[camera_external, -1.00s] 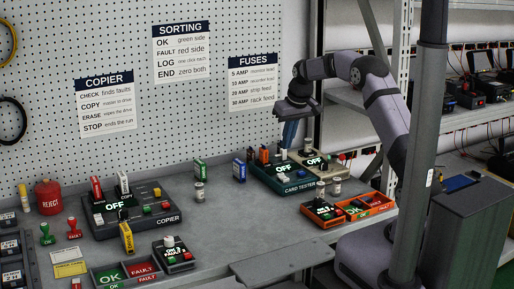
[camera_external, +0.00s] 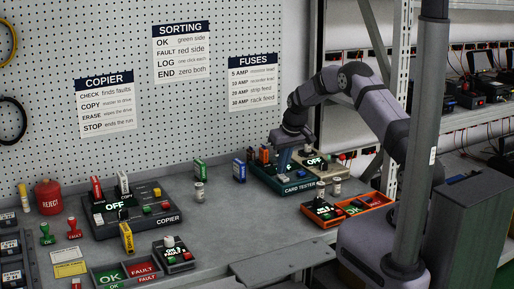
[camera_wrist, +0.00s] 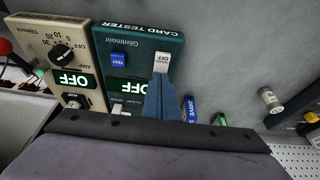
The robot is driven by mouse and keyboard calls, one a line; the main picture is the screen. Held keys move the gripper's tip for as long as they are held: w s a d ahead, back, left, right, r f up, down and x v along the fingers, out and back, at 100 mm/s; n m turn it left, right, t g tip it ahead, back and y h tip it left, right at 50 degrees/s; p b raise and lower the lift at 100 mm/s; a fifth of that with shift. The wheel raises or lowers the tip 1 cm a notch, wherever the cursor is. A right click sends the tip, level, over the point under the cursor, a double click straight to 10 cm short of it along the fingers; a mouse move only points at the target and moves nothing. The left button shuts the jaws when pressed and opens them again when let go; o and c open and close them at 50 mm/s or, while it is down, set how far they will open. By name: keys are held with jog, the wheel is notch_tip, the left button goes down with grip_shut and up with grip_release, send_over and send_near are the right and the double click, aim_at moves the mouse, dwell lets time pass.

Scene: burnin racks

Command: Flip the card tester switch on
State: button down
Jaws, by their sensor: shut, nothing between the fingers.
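The card tester (camera_external: 272,181) is a dark teal box toward the right of the bench. In the wrist view the card tester (camera_wrist: 141,45) shows a white rocker switch (camera_wrist: 162,60) marked OFF, a blue TEST button (camera_wrist: 118,60) and a lit display reading OFF, partly covered. My gripper (camera_wrist: 161,80) has its blue fingers shut and empty, with the tips at or just beside the near edge of the white switch. I cannot tell whether they touch it. In the external view my gripper (camera_external: 286,158) is low over the card tester and hides its switch.
Upright cards and a small cylinder (camera_wrist: 270,97) stand nearby. An orange tray (camera_external: 378,200) lies to the right. The copier (camera_external: 130,212) is at left.

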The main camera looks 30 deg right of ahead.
jog(key=shift+w+f+b, duration=0.15)
jog(key=shift+f+b, duration=0.25)
jog(key=shift+b, duration=0.05)
jog(key=shift+w, duration=0.1)
jog(key=shift+r, duration=0.1)
jog(key=shift+s, duration=0.2)
jog(key=shift+s, duration=0.65)
